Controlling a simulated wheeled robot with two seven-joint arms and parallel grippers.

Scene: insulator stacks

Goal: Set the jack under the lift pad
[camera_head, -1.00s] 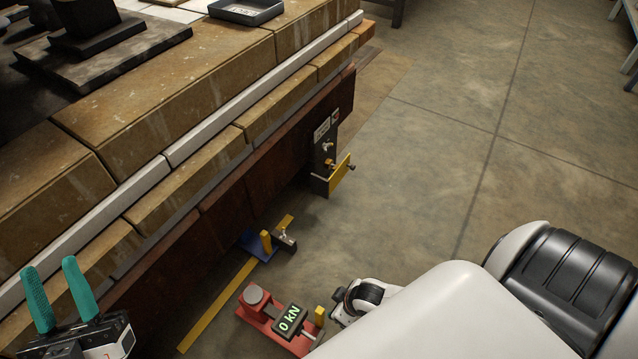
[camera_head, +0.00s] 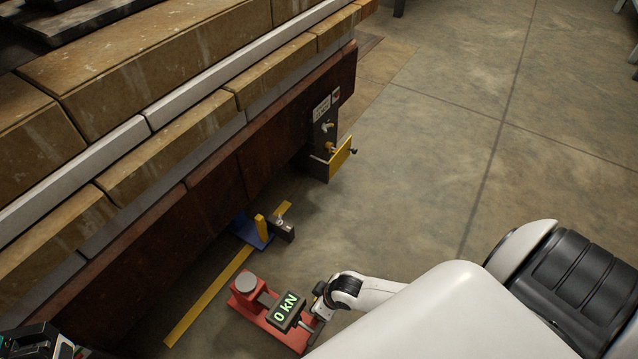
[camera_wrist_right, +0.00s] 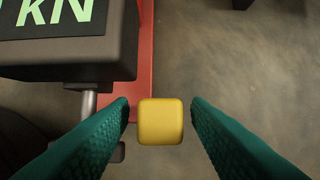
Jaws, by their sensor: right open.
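The red jack (camera_head: 268,314) stands on the floor at the bottom middle of the head view. It has a round grey top (camera_head: 245,284) and a black display reading "0 kN" (camera_head: 286,309). My right gripper (camera_wrist_right: 160,112) is open in the right wrist view. The jack's yellow knob (camera_wrist_right: 161,122) shows between its green fingers, with a gap on each side. In the head view my right wrist hides the knob. My left gripper shows only as a dark housing (camera_head: 38,343) at the bottom left corner; its fingers are not visible. I cannot clearly tell which part is the lift pad.
A blue plate (camera_head: 243,226) with a yellow post (camera_head: 262,228) and a dark block sits on the floor beside the stack's brown base beam (camera_head: 205,215). A yellow strip (camera_head: 205,302) runs along the floor. Floor to the right is clear.

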